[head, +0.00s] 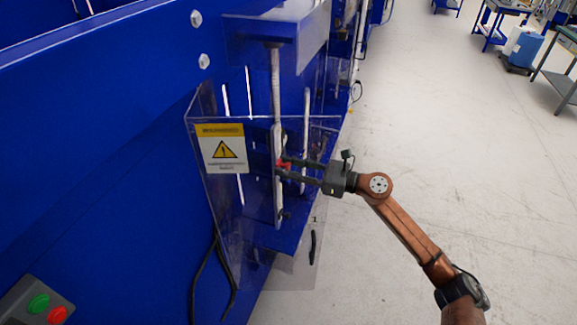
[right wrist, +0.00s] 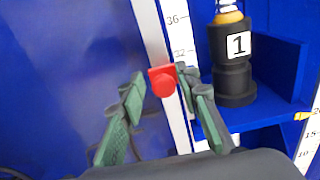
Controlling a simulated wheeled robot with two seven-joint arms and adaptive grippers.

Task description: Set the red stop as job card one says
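The red stop (head: 283,165) sits on a pale upright rail (head: 278,205) behind a clear guard in the head view. My right gripper (head: 284,171) reaches in at the stop. In the wrist view its green-padded fingers (right wrist: 160,78) are apart, one on each side of the stop; the right fingertip is close to it, and I cannot tell if it touches. My left gripper is not in view. No job card is readable.
A black cylinder labelled 1 (right wrist: 236,70) stands on a blue ledge right of the scale. A clear guard with a yellow warning sign (head: 222,150) encloses the rail area. A box with green and red buttons (head: 36,302) is at lower left.

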